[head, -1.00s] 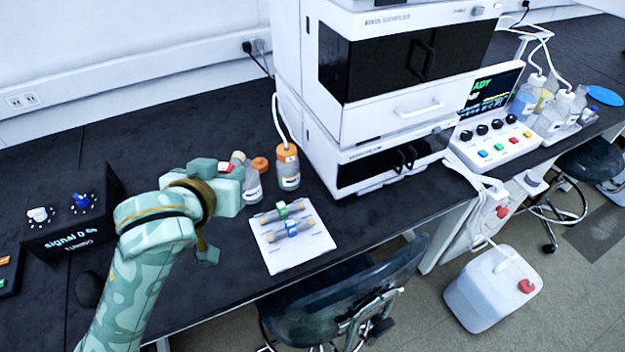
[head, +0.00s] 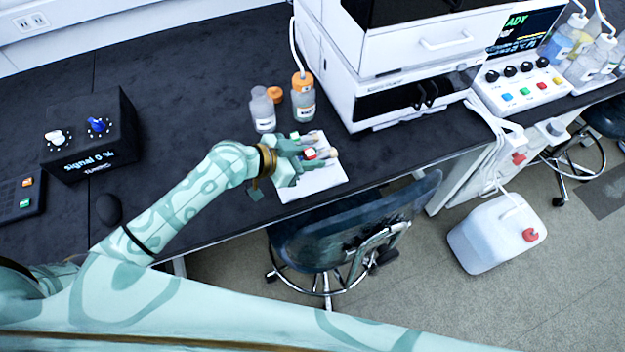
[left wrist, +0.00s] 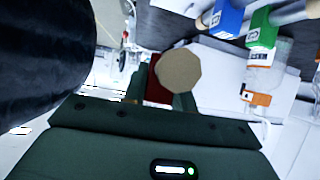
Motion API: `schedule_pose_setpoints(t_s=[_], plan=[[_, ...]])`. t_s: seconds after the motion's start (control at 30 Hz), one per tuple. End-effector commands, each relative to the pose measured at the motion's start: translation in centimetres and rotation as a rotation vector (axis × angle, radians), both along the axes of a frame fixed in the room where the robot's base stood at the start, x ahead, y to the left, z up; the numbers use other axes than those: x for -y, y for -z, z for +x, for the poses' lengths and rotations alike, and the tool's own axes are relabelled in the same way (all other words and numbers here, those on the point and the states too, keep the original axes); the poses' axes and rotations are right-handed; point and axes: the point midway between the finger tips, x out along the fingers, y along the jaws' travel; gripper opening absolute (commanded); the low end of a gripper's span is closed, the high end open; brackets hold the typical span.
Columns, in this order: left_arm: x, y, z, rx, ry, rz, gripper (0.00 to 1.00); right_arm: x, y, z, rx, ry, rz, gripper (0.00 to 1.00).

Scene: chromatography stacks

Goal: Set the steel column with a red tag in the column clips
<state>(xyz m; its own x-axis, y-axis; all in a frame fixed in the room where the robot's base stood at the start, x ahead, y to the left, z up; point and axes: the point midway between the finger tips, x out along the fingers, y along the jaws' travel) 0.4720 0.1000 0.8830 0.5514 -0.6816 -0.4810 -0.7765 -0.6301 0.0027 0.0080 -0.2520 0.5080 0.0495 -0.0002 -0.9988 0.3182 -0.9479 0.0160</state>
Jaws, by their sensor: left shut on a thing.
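My left gripper (head: 306,153) is shut on the steel column with a red tag (head: 310,154), over the white tray (head: 322,184) near the bench's front edge. In the left wrist view the held column shows its tan end cap (left wrist: 180,82), with the dark red tag (left wrist: 157,93) partly behind it. A blue-tagged column (left wrist: 225,18) and a green-tagged column (left wrist: 262,28) show beyond it; in the head view my fingers hide most of them. I cannot tell how high the held column is above the tray. I cannot make out the column clips. My right gripper is out of view.
A clear bottle (head: 263,112) and an orange-capped bottle (head: 303,98) stand just behind the tray. The white instrument stack (head: 385,95) rises behind and to the right. A black signal box (head: 92,135) stands at left. A chair (head: 345,235) is in front of the bench.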

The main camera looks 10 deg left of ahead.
Motion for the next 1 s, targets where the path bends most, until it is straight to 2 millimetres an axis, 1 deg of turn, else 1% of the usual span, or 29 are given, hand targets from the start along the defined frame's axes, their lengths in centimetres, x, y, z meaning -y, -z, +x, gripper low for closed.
schedule_pose_setpoints(t_s=[0.07, 0.13, 0.53, 0.6, 0.7, 0.8, 0.93, 1.0], plan=[[0.1, 0.1, 0.7, 0.003, 0.034, 0.001, 0.0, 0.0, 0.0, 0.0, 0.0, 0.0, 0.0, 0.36], [0.4, -0.7, 1.2, 0.007, 0.065, 0.0, 0.0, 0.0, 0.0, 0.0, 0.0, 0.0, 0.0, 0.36], [0.4, -0.7, 1.1, 0.003, 0.089, -0.001, 0.0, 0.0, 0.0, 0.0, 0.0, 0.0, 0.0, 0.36], [0.4, 0.1, 1.1, 0.0, 0.089, -0.001, 0.0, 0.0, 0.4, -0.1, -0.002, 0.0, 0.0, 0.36], [0.5, 2.2, 1.1, -0.002, 0.087, -0.004, 0.0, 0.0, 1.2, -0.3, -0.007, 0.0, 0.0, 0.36], [0.4, 3.9, 1.1, -0.002, 0.088, -0.002, 0.0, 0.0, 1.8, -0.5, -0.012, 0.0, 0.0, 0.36], [0.4, 5.3, 1.1, -0.001, 0.088, -0.003, 0.0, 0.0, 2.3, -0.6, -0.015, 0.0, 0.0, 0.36], [0.4, 6.8, 1.0, -0.003, 0.088, -0.002, 0.0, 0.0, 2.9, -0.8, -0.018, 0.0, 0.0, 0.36]])
